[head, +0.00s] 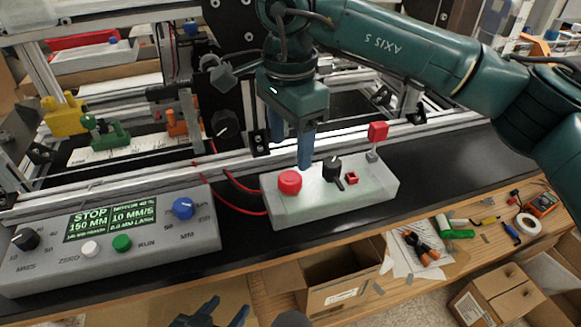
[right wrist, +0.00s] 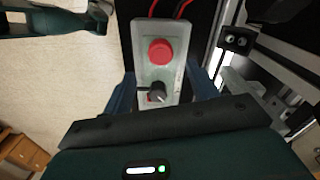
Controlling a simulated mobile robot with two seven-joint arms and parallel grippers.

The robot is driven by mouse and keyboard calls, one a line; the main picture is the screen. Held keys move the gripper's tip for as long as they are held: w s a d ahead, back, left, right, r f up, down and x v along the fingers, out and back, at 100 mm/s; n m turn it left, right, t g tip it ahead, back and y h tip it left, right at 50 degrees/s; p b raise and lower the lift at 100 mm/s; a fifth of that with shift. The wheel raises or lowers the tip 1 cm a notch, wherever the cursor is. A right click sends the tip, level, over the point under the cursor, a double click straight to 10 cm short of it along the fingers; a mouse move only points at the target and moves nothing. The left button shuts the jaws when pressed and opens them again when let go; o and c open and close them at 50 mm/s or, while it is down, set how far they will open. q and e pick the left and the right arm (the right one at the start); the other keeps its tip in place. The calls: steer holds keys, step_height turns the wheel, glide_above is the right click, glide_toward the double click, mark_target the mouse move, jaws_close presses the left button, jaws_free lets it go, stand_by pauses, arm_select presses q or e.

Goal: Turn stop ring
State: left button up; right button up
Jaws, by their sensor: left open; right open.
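The grey control panel (head: 150,255) has a green display (head: 112,219) reading STOP 150 MM and 10 MM/S. A blue knob (head: 183,208) stands at its right with an MM scale. A smaller grey box (head: 330,203) carries a red mushroom button (head: 290,182) and a black knob (head: 332,168). I cannot tell for sure which part is the stop ring. My right gripper (head: 290,150) is open and empty, pointing down above the grey box; in the right wrist view its fingers (right wrist: 161,92) appear either side of it. My left gripper (head: 212,314) is open at the bottom edge, partly cut off.
Behind the panels stands an aluminium extrusion frame (head: 230,155) with yellow, green and orange blocks. Red wires run behind the box. An open cardboard box (head: 345,280) sits below the black surface.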

mark_target(290, 176)
step_height(290, 176, down, 6)
steer(key=shift+f, duration=0.25)
steer(key=c, duration=1)
